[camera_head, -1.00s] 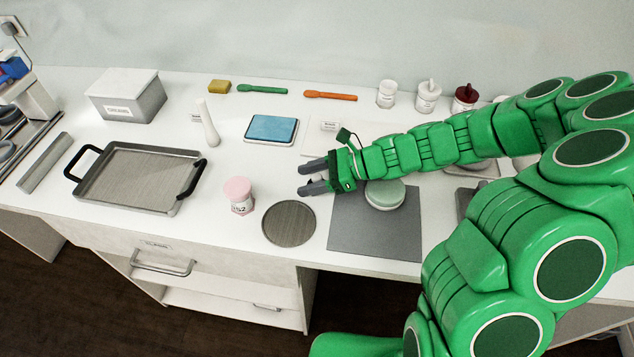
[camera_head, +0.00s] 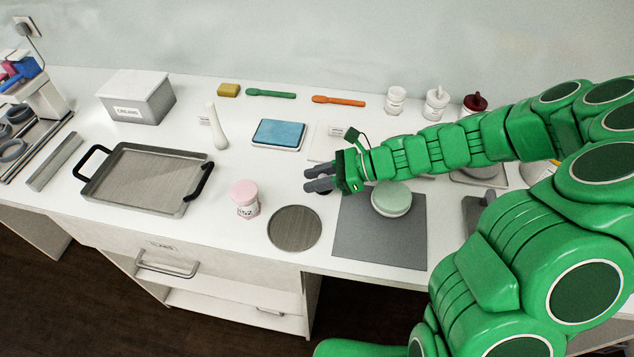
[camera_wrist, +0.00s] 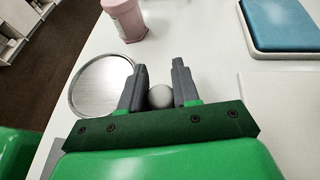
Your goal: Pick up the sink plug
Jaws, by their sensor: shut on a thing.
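My gripper (camera_head: 307,180) is above the worktop, just behind the round grey disc and left of the grey mat's back edge. In the wrist view my gripper (camera_wrist: 159,68) has its two dark fingers on either side of a small grey rounded thing, which I take to be the sink plug (camera_wrist: 160,97). It sits between the fingers, close to the palm, and touches them. In the head view the plug (camera_head: 324,185) is a small dark shape mostly hidden by the fingers. Its underside is hidden, and I cannot tell whether it touches the worktop.
A round grey disc (camera_head: 294,229) and a pink-lidded jar (camera_head: 245,200) stand in front of the gripper. A pale green round container (camera_head: 391,199) stands on the grey mat (camera_head: 375,242). A blue-topped pad (camera_head: 279,133) lies behind. A handled tray (camera_head: 140,178) is at left.

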